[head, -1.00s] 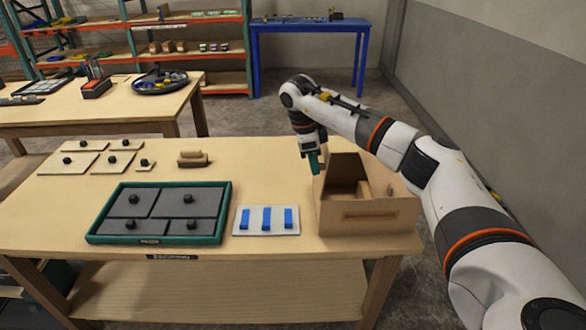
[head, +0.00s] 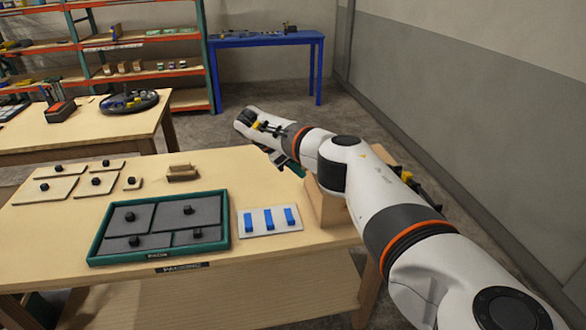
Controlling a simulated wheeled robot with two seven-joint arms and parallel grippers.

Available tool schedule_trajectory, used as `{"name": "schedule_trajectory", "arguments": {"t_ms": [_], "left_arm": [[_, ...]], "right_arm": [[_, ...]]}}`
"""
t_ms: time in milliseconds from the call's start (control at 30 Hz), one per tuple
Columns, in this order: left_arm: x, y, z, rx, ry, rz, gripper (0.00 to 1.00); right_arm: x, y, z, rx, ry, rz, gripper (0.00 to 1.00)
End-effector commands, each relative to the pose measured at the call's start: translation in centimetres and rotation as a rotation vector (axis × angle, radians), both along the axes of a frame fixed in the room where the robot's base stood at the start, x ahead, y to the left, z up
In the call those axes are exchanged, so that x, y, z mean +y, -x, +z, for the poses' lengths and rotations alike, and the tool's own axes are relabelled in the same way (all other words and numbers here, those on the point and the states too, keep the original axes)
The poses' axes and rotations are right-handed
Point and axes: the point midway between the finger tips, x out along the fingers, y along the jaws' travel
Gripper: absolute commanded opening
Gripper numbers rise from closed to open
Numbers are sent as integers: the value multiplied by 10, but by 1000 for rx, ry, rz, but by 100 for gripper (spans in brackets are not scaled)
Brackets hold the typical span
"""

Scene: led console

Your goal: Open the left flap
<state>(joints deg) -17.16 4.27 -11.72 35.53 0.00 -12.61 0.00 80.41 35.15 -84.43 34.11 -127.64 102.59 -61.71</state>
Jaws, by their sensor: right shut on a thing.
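The cardboard box (head: 325,208) stands at the right end of the table, mostly hidden behind my right arm. Its left side shows; its opening and most of its flaps are hidden. My right gripper (head: 298,170) is at the box's upper left edge, with only a bit of its green fingers visible below the wrist. It is shut on the left flap, but the arm covers the grip, and I cannot tell the flap's angle. My left gripper is not in view.
A green-rimmed tray (head: 226,233) with dark panels and a white plate (head: 244,230) with blue bars lie left of the box. Pale knobbed panels (head: 57,189) and a small brown block (head: 183,173) lie farther back. A grey wall (head: 480,120) stands at the right.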

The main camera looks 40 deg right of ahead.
Motion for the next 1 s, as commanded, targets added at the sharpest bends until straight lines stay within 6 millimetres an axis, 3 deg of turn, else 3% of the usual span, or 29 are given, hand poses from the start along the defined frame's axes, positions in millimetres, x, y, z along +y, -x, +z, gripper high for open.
{"name": "schedule_trajectory", "arguments": {"t_ms": [233,267,400,767,1000], "left_arm": [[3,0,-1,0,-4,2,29],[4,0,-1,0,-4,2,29],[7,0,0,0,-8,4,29],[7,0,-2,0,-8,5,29],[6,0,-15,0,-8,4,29]], "right_arm": [[-4,5,-5,16,4,-11,0],[-4,5,-5,16,4,-11,25],[-4,5,-4,12,3,-10,45],[2,0,3,4,2,-5,45],[24,-15,36,1,2,-6,45]]}}
